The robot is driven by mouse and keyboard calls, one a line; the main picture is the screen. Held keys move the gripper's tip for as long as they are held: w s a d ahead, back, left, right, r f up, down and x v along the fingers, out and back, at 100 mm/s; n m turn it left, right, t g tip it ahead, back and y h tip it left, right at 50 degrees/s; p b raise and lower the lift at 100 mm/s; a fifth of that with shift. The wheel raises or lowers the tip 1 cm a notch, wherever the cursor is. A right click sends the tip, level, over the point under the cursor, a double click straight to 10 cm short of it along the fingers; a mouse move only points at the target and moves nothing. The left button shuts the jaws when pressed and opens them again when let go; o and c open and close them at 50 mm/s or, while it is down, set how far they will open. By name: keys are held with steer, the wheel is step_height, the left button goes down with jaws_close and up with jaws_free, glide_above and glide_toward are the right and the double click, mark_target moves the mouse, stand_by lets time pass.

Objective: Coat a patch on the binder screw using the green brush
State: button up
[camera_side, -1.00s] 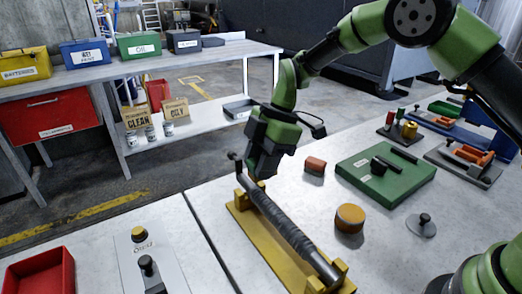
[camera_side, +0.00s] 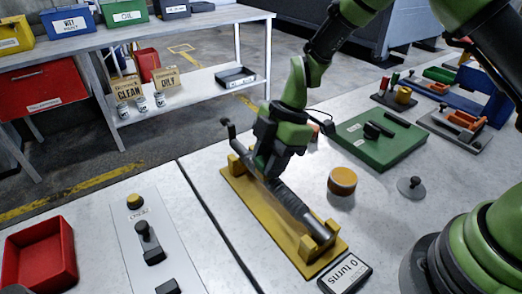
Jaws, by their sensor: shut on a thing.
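The binder screw (camera_side: 289,203) is a dark threaded rod lying in a yellow cradle (camera_side: 240,189), with a small crank at its far left end (camera_side: 228,129). My gripper (camera_side: 268,176) is low over the middle of the screw, its dark fingers shut. They hide part of the rod behind them. What they hold, taken as the green brush, is hidden by the fingers. I cannot tell whether it touches the screw.
A counter reading "0 turns" (camera_side: 345,277) lies by the cradle's near end. A round orange-topped block (camera_side: 342,181) and a green board (camera_side: 360,149) lie to the right. A control panel (camera_side: 141,240) and red tray (camera_side: 63,257) are on the left.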

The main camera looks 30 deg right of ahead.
mark_target(294, 199)
steer(key=shift+s, duration=3.85)
steer(key=shift+w, duration=6.25)
steer(key=shift+w+r, duration=0.1)
steer(key=shift+w, duration=0.15)
step_height(294, 199, up, 8)
steer(key=shift+d, duration=0.1)
